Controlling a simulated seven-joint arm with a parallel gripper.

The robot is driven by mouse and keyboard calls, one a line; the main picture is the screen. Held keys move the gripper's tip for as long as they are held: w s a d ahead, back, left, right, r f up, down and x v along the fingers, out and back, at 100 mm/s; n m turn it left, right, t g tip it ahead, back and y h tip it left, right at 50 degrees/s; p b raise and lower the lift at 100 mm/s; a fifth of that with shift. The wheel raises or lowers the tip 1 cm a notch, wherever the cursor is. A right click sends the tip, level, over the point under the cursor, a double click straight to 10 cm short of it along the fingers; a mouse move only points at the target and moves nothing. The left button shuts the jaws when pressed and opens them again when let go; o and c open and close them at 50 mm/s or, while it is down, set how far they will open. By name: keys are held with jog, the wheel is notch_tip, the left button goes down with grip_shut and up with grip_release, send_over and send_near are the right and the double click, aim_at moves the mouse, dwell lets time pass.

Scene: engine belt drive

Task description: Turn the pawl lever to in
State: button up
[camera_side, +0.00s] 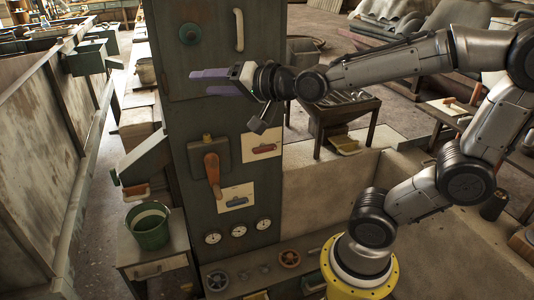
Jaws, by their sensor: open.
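A lever with an orange-brown handle (213,174) hangs from a brown housing (205,150) on the front of the dark green cabinet (180,120). The handle points down and slightly right. My gripper (208,80) is open and empty, with purple fingers pointing left. It is above the lever, apart from it, near the upper part of the cabinet.
A white handle (239,30) and a round green knob (190,34) are on the upper cabinet. Several round gauges (238,230) sit below the plates. A green bucket (149,228) stands at lower left. Handwheels (289,257) lie on a low shelf. The space right of the lever looks clear.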

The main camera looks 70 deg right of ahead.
jog(key=w+d+f+m+t+h, duration=0.2)
jog(key=w+d+m+h, duration=0.1)
jog(key=w+d+m, duration=0.35)
jog(key=m+g+h, duration=0.5)
jog(key=m+h, duration=0.4)
send_near(266, 151)
jog(key=x, duration=0.8)
jog(key=shift+w+d+r, duration=0.15)
jog(key=shift+w+d, duration=0.05)
jog(key=shift+w, duration=0.1)
grip_shut()
